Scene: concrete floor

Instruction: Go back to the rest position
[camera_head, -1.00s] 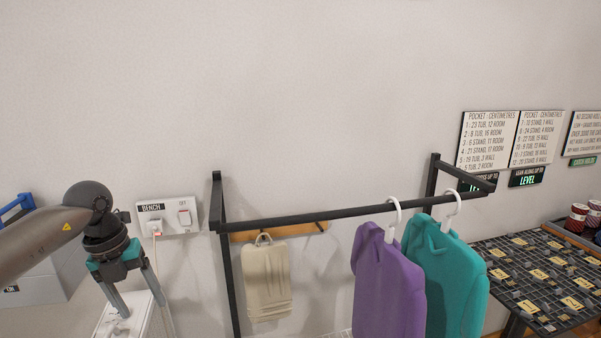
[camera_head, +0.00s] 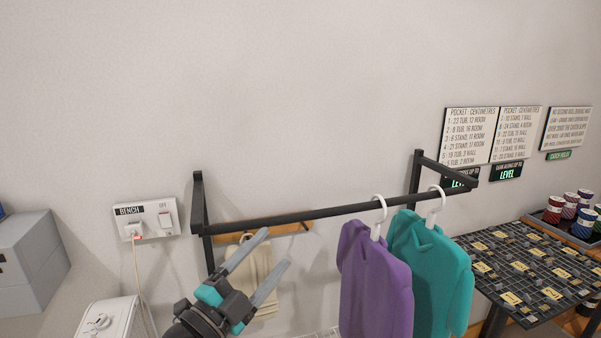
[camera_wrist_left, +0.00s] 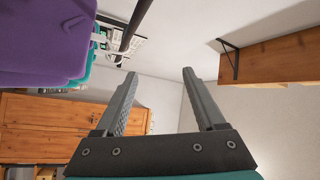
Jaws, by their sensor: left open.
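My left gripper (camera_head: 268,262) is open and empty. It is in front of the clothes rail, below the bar, at the lower middle of the head view. Its two fingers also show apart in the left wrist view (camera_wrist_left: 158,88), with nothing between them. The black rail (camera_head: 300,213) carries a purple garment (camera_head: 375,285) and a teal garment (camera_head: 432,270) on white hangers, to the right of the gripper. The purple garment also shows at the upper left of the left wrist view (camera_wrist_left: 45,40). My right gripper is not in view.
A cream bag (camera_head: 262,300) hangs on a wooden wall strip behind my gripper, partly hidden. A socket panel (camera_head: 147,218) with a plugged cable is at left, above a white box (camera_head: 108,318). A grey box (camera_head: 30,262) stands far left. A dark grid table (camera_head: 530,275) is at right.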

